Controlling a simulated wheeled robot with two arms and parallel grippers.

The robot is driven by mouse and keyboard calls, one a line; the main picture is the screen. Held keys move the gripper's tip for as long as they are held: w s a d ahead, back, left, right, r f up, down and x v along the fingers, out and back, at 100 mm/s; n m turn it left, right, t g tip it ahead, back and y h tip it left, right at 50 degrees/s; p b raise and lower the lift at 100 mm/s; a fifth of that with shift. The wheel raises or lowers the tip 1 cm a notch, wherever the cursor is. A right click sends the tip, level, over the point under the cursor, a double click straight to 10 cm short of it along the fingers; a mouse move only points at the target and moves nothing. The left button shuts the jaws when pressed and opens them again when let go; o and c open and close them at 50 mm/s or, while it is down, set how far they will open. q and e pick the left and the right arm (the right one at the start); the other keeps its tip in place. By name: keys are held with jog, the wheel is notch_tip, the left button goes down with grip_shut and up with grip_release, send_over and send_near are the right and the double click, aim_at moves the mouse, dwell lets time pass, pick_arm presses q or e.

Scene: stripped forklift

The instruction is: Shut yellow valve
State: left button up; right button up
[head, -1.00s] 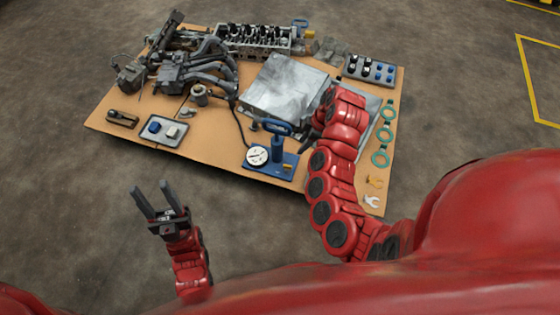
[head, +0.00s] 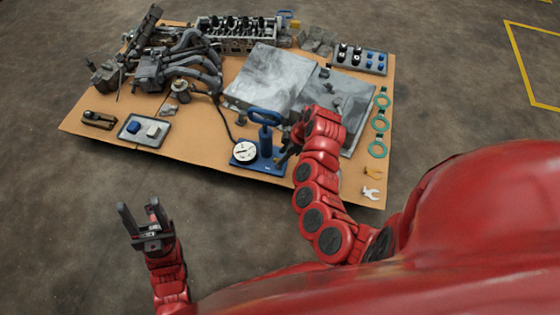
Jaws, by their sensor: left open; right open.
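A blue pump unit (head: 265,142) with a blue loop handle on top and a round white gauge (head: 244,151) stands at the near edge of the board. I cannot make out the yellow valve; the right side of the pump's blue base is partly covered by my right gripper. My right gripper (head: 284,157) is open, its dark fingers low beside the right end of the pump base; whether they touch anything I cannot tell. My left gripper (head: 138,208) is open and empty, over the floor in front of the board.
The cardboard-coloured board (head: 210,158) carries an engine block (head: 238,32), dark manifold parts (head: 180,68), grey metal sheets (head: 268,75), green rings (head: 380,123) and a small tray (head: 145,130). The floor in front is clear.

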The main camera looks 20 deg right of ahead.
jog(key=shift+b+x, duration=0.35)
jog(key=shift+x, duration=1.05)
grip_shut()
jog(key=shift+r, duration=0.1)
